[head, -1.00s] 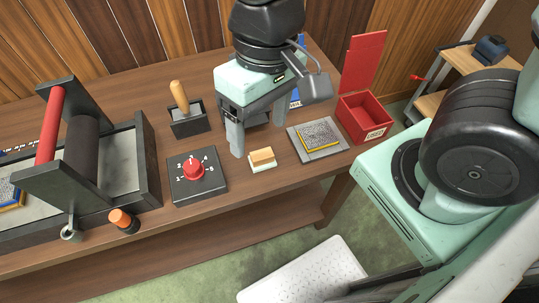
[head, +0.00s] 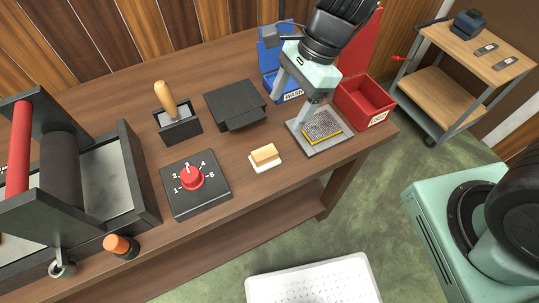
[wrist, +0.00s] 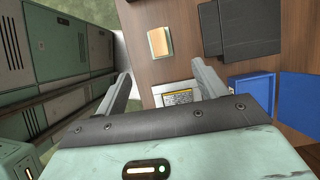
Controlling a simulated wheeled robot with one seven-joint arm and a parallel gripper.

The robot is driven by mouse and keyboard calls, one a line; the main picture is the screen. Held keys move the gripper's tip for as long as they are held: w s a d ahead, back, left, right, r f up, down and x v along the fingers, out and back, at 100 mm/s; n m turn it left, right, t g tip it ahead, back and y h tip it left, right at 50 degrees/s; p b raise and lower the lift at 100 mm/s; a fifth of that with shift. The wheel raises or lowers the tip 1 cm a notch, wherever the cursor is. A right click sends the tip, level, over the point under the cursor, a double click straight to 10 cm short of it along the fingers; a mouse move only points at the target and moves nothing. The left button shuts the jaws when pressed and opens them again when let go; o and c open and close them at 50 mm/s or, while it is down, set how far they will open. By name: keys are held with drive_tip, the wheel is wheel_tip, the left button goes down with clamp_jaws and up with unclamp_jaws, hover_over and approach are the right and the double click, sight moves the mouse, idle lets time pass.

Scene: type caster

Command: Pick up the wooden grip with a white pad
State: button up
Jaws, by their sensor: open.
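The wooden grip (head: 264,153) is a small pale tan block on a white pad (head: 266,164), lying on the table right of the dial box. In the wrist view the wooden grip (wrist: 159,41) shows ahead of the fingers, near the top middle, with a thin white edge. My gripper (head: 292,95) is open and empty, to the right of the grip and apart from it. Its fingers (wrist: 162,83) are spread in the wrist view. One finger is over or beside the grey plate (head: 320,132) with the yellow-edged block; contact cannot be told.
A black dial box with a red knob (head: 191,178) stands left of the grip. A dark flat box (head: 236,103) and a wooden-handled tool (head: 166,98) are behind it. A red bin (head: 365,101) and blue bin (head: 272,58) stand at right and back. Bare table surrounds the grip.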

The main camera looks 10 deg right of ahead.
drive_tip(key=b, duration=0.2)
approach(266, 152)
drive_tip(key=x, duration=0.5)
drive_tip(key=shift+w+a+f, duration=0.1)
drive_tip(key=shift+a+f, duration=0.05)
drive_tip(key=b+x, duration=0.1)
drive_tip(key=x, duration=0.4)
drive_tip(key=shift+f+b, duration=0.15)
drive_tip(key=shift+b, duration=0.25)
drive_tip(key=c, duration=1.2)
drive_tip(key=shift+o, duration=0.2)
wheel_tip(266, 152, up, 10)
drive_tip(key=p, duration=0.4)
